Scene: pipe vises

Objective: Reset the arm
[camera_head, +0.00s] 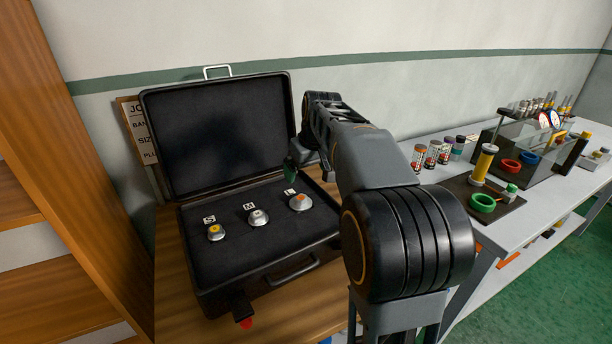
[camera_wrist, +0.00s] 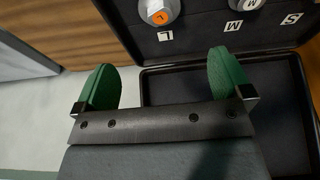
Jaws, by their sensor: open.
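My gripper (camera_wrist: 166,85) is open and empty in the wrist view, its two green fingers spread apart near the edge of the open black case. In the head view my arm reaches forward, and the green fingertips (camera_head: 291,166) show partly beside the case's right side; the rest of the gripper is hidden behind my arm. The case (camera_head: 262,285) stands on a wooden surface with its lid raised. Three metal pieces sit in it: one at S (camera_head: 215,232), one at M (camera_head: 258,218) and one at L (camera_head: 299,202). The L piece also shows in the wrist view (camera_wrist: 160,12).
A grey bench (camera_head: 525,220) at the right holds several small canisters (camera_head: 432,154), a dark board with a green ring (camera_head: 482,203), and a clear box with red and blue rings. A wooden shelf (camera_head: 50,230) stands at the left. The wall rises behind the case.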

